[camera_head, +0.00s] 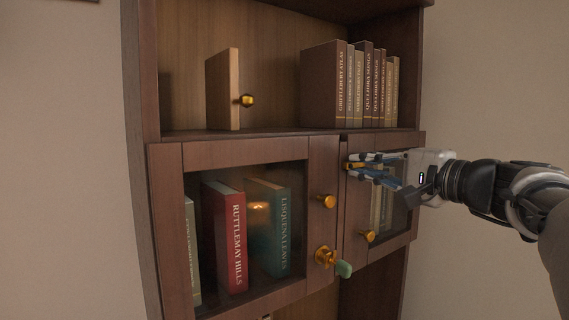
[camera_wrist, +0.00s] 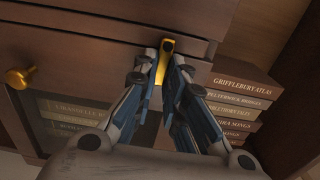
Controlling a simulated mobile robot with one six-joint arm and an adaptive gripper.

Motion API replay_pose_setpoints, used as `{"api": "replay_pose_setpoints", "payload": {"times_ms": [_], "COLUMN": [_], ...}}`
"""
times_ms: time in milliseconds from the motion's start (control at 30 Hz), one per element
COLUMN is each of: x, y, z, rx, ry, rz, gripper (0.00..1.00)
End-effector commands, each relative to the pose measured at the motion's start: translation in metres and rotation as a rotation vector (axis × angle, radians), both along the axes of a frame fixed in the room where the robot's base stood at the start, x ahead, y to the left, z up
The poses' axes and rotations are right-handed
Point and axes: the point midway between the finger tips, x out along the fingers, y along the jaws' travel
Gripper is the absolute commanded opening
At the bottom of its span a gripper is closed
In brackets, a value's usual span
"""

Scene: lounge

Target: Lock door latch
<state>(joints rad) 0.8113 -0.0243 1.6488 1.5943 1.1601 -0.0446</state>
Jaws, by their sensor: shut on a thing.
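The wooden cabinet has a left door (camera_head: 245,150) and a right door (camera_head: 412,165), both with glass panes and both looking shut or nearly shut. My gripper (camera_head: 350,166) reaches in from the right to the upper left corner of the right door. In the wrist view its blue-padded fingers (camera_wrist: 167,75) are closed around a small brass latch piece (camera_wrist: 164,58) on the door frame. In the head view the latch is mostly hidden by the fingers, with a bit of brass showing. I cannot tell whether it is locked.
Brass knobs stick out on the left door (camera_head: 327,201) and right door (camera_head: 368,236). Below the left knob is a brass lock fitting (camera_head: 325,257) with a green tag (camera_head: 344,269). Books (camera_head: 322,85) and a small wooden panel with a knob (camera_head: 222,90) stand on the shelf above.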

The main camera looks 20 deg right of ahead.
Motion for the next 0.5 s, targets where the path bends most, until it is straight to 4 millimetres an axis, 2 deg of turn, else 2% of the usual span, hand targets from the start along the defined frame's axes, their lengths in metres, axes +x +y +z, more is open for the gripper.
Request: {"api": "replay_pose_setpoints", "payload": {"times_ms": [267, 300, 500], "x": [0.0001, 0.0001, 0.0001], "y": [0.0, 0.0, -0.0001], "z": [-0.0009, -0.0009, -0.0006], "rx": [0.003, 0.003, 0.002], "ry": [0.002, 0.002, 0.002], "rz": [0.0, 0.0, 0.0], "gripper": [0.0, 0.14, 0.27]}}
